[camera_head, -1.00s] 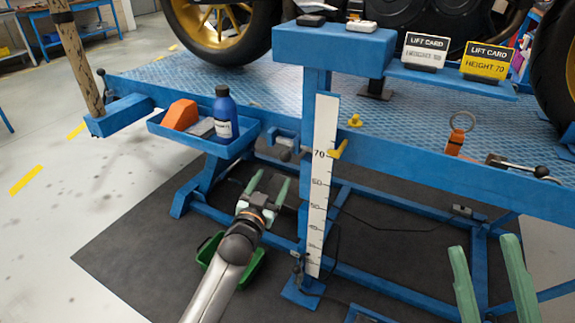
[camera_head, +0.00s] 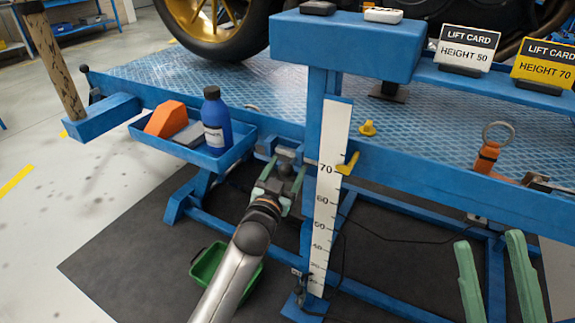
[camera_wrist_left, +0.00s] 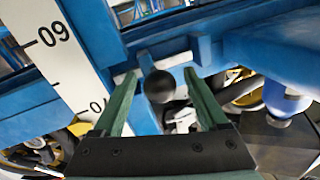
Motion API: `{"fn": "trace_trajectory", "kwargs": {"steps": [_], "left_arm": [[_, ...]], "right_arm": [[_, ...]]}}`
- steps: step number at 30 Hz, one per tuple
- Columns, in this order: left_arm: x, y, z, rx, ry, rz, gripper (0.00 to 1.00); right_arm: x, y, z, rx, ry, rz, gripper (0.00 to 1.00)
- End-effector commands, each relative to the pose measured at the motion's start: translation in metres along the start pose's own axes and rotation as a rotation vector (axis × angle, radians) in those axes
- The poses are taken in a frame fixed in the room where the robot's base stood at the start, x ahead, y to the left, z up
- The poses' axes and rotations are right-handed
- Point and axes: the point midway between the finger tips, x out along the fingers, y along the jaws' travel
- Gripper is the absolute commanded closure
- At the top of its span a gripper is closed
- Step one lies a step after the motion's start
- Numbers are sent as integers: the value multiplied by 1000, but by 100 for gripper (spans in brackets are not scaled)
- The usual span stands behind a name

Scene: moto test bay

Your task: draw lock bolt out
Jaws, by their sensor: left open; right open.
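The lock bolt shows its dark round knob (camera_head: 285,171) at a blue bracket on the lift's front rail, left of the height scale (camera_head: 330,185). In the left wrist view the knob (camera_wrist_left: 159,86) sits between the fingers, near their tips; contact cannot be told. The bolt's shaft is hidden behind the knob. My left gripper (camera_head: 286,168) is open around the knob; its two green fingers (camera_wrist_left: 160,88) stand apart on either side. My right gripper (camera_head: 489,242) is open and empty at the lower right, in front of the lift frame.
A blue tray (camera_head: 240,142) holding a blue bottle (camera_head: 216,120) and an orange block (camera_head: 166,119) is left of the bolt. A yellow pointer (camera_head: 348,164) is at the scale. An orange ringed part (camera_head: 488,155) is on the right. A green bin (camera_head: 210,268) lies below.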

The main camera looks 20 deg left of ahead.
Motion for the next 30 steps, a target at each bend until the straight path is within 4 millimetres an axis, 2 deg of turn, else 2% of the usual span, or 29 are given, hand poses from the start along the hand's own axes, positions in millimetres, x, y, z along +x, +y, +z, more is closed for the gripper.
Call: {"fn": "trace_trajectory", "kwargs": {"steps": [9,10,30], "left_arm": [[0,0,-1,0,1,0,24],[0,0,-1,0,1,0,27],[0,0,0,0,0,0,100]], "right_arm": [[0,-1,0,3,0,-3,53],[0,-1,0,3,0,-3,53],[0,-1,0,2,-1,-4,53]]}}
